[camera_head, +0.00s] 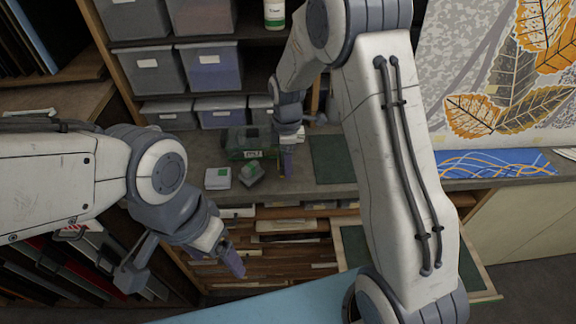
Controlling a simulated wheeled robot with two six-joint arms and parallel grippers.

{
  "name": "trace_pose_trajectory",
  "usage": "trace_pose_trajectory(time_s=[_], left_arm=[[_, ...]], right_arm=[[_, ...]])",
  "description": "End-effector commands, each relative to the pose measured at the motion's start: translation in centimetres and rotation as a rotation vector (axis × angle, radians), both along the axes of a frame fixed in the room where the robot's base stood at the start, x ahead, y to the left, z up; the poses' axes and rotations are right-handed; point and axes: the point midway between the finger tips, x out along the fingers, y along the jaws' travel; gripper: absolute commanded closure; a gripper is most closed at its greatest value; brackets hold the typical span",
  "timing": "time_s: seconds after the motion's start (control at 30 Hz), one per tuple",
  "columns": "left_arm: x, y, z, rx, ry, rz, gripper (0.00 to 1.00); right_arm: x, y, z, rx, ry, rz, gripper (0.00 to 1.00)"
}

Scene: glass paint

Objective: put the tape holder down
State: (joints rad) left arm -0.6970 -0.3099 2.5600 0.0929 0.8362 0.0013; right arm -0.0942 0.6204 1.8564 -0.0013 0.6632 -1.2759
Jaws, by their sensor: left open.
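A dark green, partly see-through object with a label (250,152), possibly the tape holder, stands on the grey counter (325,183) below the bins. I cannot tell for sure that it is the tape holder. My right gripper (287,163) points down at the counter just right of this object, its purple fingers seen nearly edge-on. Whether it touches or holds anything is unclear. My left gripper (232,262) is open, with purple fingers, in front of and below the counter edge. I see nothing between its fingers.
A dark green mat (333,159) lies to the right of my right gripper. Grey bins (208,67) fill the shelves behind.

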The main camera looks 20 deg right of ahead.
Motion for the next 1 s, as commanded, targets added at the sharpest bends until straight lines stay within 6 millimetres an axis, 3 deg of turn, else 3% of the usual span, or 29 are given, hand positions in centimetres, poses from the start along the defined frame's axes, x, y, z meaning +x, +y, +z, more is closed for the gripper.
trace_pose_trajectory(time_s=[0.23, 0.63, 0.67, 0.7, 1.0], left_arm=[[0.0, 0.0, 1.5, 0.0, 0.0, -0.003, 0.16], [0.0, 0.0, 1.1, 0.0, 0.0, -0.002, 0.16], [0.0, 0.0, 1.2, 0.0, 0.0, -0.002, 0.16], [0.0, 0.0, 1.2, 0.0, 0.0, -0.002, 0.16], [0.0, 0.0, 1.5, 0.0, 0.0, -0.002, 0.16]], right_arm=[[-0.2, -0.1, -3.1, 0.0, 0.004, -0.001, 0.77], [-0.1, -0.1, -3.8, -0.001, 0.002, -0.001, 0.77], [-0.1, -0.1, -3.7, -0.001, 0.002, -0.001, 0.14], [-0.1, -0.1, -3.7, -0.001, 0.002, -0.001, 0.0], [-0.1, -0.1, -3.2, 0.0, 0.001, 0.0, 0.0]])
